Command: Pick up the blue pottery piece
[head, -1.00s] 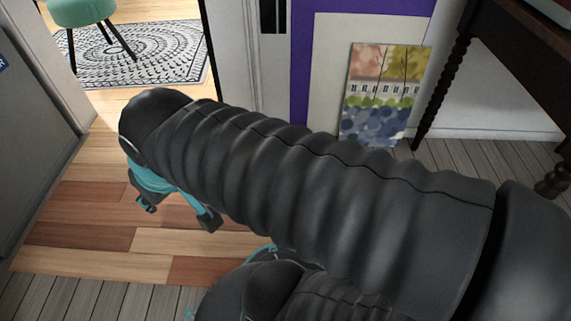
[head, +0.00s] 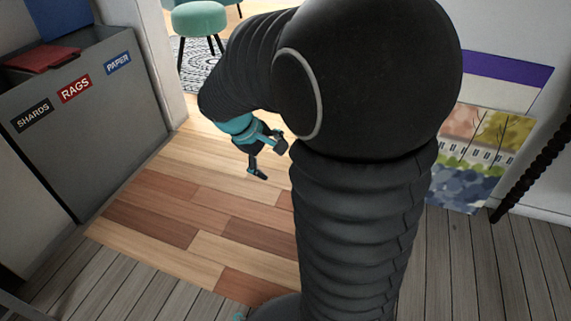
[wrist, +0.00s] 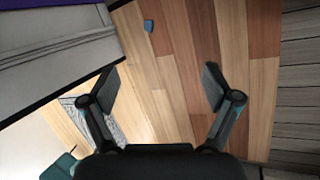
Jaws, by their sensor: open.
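The blue pottery piece (wrist: 149,25) is a small blue bit lying on the wood-plank floor, seen near the top of the wrist view, left of centre. My gripper (wrist: 162,82) is open and empty, with its two fingers spread wide. The piece lies beyond the fingertips and apart from them. In the head view my gripper (head: 269,160) hangs over the plank floor near the doorway. The piece does not show in the head view; my arm covers part of the floor there.
A grey sorting bin (head: 95,120) labelled SHARDS, RAGS and PAPER stands at the left. A green stool (head: 198,22) and patterned rug (head: 195,66) are beyond the doorway. A painting (head: 478,155) leans at the right. The plank floor (head: 165,225) is clear at front left.

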